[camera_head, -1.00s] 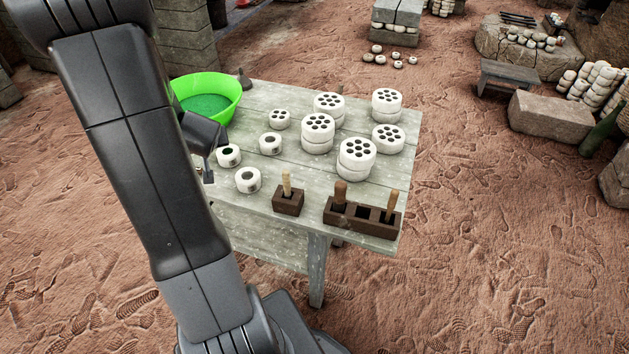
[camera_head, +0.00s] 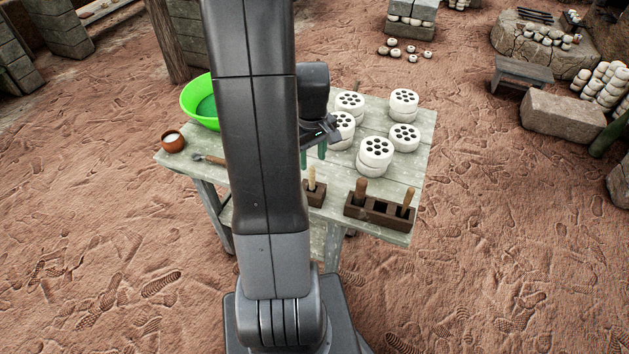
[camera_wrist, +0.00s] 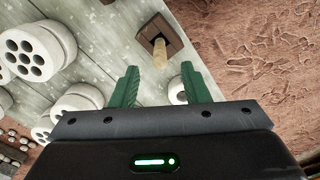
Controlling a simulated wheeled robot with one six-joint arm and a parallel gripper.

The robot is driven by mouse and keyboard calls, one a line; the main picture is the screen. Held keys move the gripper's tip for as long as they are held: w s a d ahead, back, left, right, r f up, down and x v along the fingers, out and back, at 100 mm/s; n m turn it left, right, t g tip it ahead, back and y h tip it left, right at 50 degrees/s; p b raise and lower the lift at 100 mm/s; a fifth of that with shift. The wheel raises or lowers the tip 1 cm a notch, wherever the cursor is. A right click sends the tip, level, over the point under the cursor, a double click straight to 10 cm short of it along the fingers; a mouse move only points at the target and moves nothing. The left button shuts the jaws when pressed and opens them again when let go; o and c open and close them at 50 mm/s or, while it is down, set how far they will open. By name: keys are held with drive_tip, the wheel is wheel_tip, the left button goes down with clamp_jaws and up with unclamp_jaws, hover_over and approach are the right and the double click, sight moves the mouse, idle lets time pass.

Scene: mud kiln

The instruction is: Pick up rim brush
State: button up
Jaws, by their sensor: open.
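A light wooden handle (camera_head: 312,179) stands upright in a small dark block (camera_head: 315,196) near the front edge of the table. Its lower end is hidden in the block, so I cannot tell for sure that it is the rim brush. In the wrist view the handle (camera_wrist: 160,55) and its block (camera_wrist: 172,34) show ahead of the gap between my fingers, apart from them. My gripper (camera_head: 313,155) is open and empty above the table, just behind the handle in the head view. Its green fingers (camera_wrist: 161,86) are spread in the wrist view.
A longer dark rack (camera_head: 384,207) to the right holds two brown handles. White perforated discs (camera_head: 376,150) stand behind. A green basin (camera_head: 198,100), a brown cup (camera_head: 172,141) and a lying tool (camera_head: 206,159) are at left. My arm hides part of the table (camera_head: 423,150).

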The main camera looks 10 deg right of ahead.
sight(312, 178)
drive_tip(key=shift+w+a+f, duration=0.1)
drive_tip(key=shift+w+f, duration=0.05)
drive_tip(key=shift+f, duration=4.4)
drive_tip(key=shift+c, duration=0.4)
clamp_jaws()
